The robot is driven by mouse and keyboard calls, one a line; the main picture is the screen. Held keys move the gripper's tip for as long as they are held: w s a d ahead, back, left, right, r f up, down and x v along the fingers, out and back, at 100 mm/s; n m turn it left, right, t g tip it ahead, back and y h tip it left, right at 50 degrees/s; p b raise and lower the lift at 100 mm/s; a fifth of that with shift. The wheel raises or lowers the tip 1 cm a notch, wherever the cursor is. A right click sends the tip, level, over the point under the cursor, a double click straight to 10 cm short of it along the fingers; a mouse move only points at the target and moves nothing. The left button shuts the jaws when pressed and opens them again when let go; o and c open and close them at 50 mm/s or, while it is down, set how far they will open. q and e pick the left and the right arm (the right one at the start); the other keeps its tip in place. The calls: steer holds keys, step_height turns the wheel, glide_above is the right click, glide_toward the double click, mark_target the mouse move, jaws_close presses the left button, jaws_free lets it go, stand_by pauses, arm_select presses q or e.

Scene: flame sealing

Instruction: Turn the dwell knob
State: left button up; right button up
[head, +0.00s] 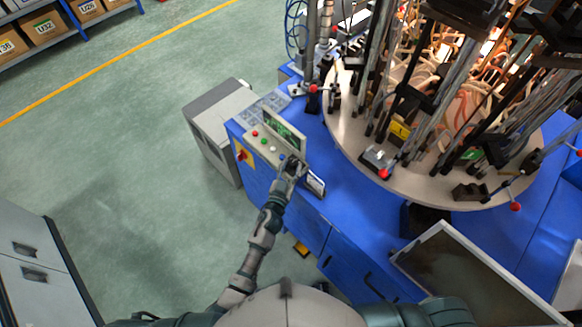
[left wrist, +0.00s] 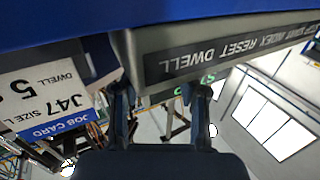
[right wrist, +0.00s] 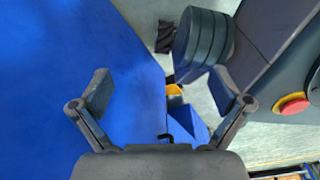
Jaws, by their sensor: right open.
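The control panel (head: 268,143) stands on the blue bench, with red, white, green and blue buttons and a screen. My left gripper (head: 292,168) is over the panel's right end, beside the blue button. The dwell knob cannot be made out. In the left wrist view the panel's label strip (left wrist: 215,55) reads RESET and DWELL, upside down. My left gripper there (left wrist: 161,100) has its fingers apart at the panel's edge near DWELL, with only background visible between them. My right gripper (right wrist: 160,90) is open and empty; it is not in the head view.
A job card (head: 315,183) stands right of the panel; in the left wrist view the card (left wrist: 45,90) reads J47 and DWELL 5. The round machine table (head: 350,140) with upright rods is close on the right. A grey cabinet (head: 215,115) stands left of the bench.

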arm_select(q)
jaws_close()
steer(key=shift+a+r+m+g+h+p, duration=0.2)
steer(key=shift+m+g+h+p, duration=0.2)
steer(key=shift+m+h+p, duration=0.55)
steer(key=shift+w+a+m+g+h+p, duration=0.15)
steer(key=shift+m+g+h+p, duration=0.3)
steer(key=shift+h+p, duration=0.55)
steer(key=shift+m+g+h+p, duration=0.3)
steer(key=shift+g+h+p, duration=0.05)
steer(key=shift+g+p, duration=0.15)
steer(key=shift+w+a+f+m+g+h+p, duration=0.15)
steer(key=shift+m+g+h+p, duration=0.15)
steer(key=shift+m+g+h, duration=0.45)
steer(key=shift+w+f+m+g+h, duration=0.1)
steer(key=shift+m+g+h, duration=0.95)
steer(key=shift+g, duration=0.25)
arm_select(e)
steer(key=s+d+r, duration=0.1)
steer(key=s, duration=0.5)
steer(key=shift+d+r, duration=0.3)
arm_select(q)
steer(key=shift+a, duration=0.1)
arm_select(e)
steer(key=shift+s, duration=0.1)
